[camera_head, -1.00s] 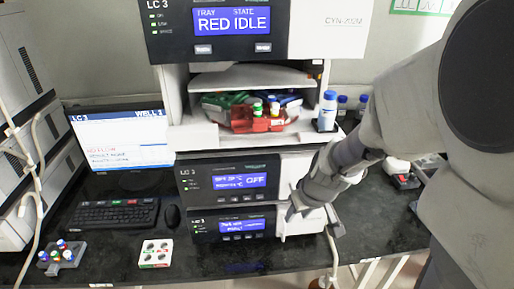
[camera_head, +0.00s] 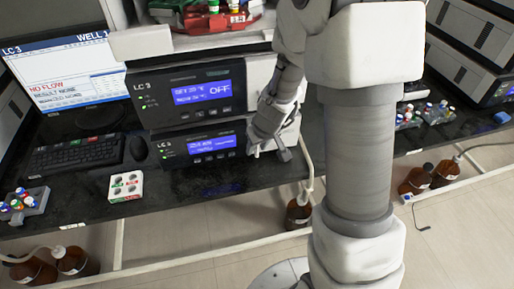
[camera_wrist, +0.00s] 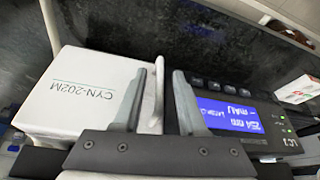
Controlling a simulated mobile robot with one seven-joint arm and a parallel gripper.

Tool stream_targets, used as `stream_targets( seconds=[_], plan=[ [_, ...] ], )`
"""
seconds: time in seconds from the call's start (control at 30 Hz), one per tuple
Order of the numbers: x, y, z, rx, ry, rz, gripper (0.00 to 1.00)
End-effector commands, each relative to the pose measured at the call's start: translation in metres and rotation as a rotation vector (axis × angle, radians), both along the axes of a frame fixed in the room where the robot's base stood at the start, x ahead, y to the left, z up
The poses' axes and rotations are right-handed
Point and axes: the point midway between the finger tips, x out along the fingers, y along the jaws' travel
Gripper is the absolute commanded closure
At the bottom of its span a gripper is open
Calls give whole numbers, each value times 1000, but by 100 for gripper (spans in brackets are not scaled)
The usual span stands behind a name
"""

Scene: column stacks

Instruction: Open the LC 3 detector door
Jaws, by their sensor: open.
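The LC 3 detector (camera_head: 200,146) is the lowest module of the stack, with a dark front and a lit blue display. In the wrist view its display (camera_wrist: 228,114) reads 254 nm and mAU, upside down. The white door (camera_wrist: 85,95), marked CYN-202M, is beside the dark front and looks closed. A white upright handle (camera_wrist: 158,85) stands out at the door's edge. My gripper (camera_wrist: 157,92) is open, with one finger on each side of the handle and gaps visible. In the head view my gripper (camera_head: 268,150) is at the detector's right front, hiding much of the door.
Another LC 3 module (camera_head: 190,93), showing OFF, sits directly above. A keyboard (camera_head: 85,153), a mouse (camera_head: 139,149) and a white vial tray (camera_head: 125,186) are left on the black bench (camera_head: 210,190). Brown bottles (camera_head: 299,212) stand below the bench edge.

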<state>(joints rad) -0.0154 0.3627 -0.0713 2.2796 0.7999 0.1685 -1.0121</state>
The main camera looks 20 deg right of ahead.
Motion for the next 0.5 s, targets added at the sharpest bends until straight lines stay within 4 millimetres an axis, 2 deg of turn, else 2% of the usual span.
stream_targets(
  seconds=[0.2, 0.27, 0.43, 0.5],
  plan=[
    [0, 0, 0, 0, 0, 0, 59],
    [0, 0, 0, 0, 0, 0, 68],
    [0, 0, 0, 0, 0, 0, 98],
    [0, 0, 0, -1, 0, 0, 100]
  ],
)
